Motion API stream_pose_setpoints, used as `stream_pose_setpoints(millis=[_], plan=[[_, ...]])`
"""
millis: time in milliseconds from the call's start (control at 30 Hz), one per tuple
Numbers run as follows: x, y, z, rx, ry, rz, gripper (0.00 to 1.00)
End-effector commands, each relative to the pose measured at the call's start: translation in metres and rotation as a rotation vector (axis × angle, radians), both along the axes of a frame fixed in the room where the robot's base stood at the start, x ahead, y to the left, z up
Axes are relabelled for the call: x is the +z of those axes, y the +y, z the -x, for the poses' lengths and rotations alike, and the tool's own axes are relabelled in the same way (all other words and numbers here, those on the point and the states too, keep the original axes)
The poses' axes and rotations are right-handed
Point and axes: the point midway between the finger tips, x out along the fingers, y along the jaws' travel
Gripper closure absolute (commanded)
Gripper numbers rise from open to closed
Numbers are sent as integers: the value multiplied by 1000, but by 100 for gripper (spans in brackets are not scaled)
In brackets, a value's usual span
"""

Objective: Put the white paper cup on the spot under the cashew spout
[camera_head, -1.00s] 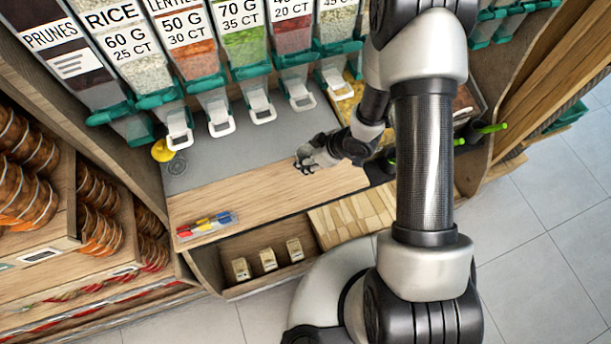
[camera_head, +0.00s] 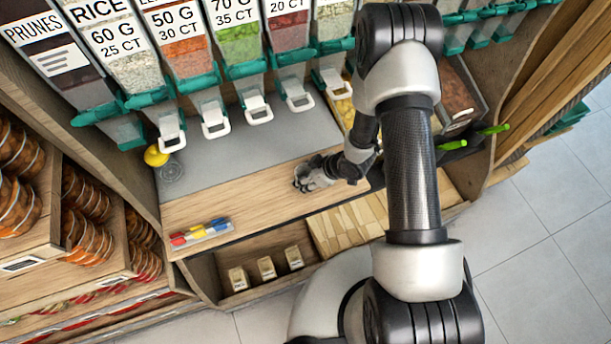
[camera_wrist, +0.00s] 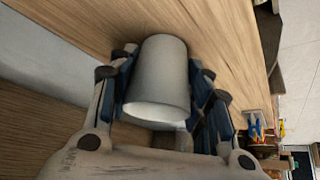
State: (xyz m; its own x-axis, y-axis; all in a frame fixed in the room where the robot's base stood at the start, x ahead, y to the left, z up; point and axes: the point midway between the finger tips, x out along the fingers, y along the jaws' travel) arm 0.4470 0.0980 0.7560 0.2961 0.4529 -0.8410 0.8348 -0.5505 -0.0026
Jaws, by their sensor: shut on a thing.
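My gripper (camera_wrist: 163,85) is shut on the white paper cup (camera_wrist: 160,72) in the wrist view, with a finger along each side. The cup's pale rim end faces the camera. In the head view my gripper (camera_head: 302,181) is over the wooden front strip of the counter, and I cannot make out the cup there. A row of dispensers with white spouts (camera_head: 215,126) stands behind the counter. No cashew label is readable, so I cannot tell which spout is the cashew one. A round mark (camera_head: 171,172) lies on the grey counter near the leftmost spout.
A yellow round object (camera_head: 155,156) sits beside the mark. A small tray with red, yellow and blue items (camera_head: 201,234) lies at the counter's front left. Green-handled things (camera_head: 462,144) are at the right. The grey counter surface (camera_head: 240,150) between is clear.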

Motion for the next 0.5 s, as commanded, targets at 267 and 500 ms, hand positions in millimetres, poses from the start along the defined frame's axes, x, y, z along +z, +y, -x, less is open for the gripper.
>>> stream_pose_setpoints(millis=[267,500], plan=[[-3,0,0,0,0,0,43],[-3,0,0,0,0,0,33]])
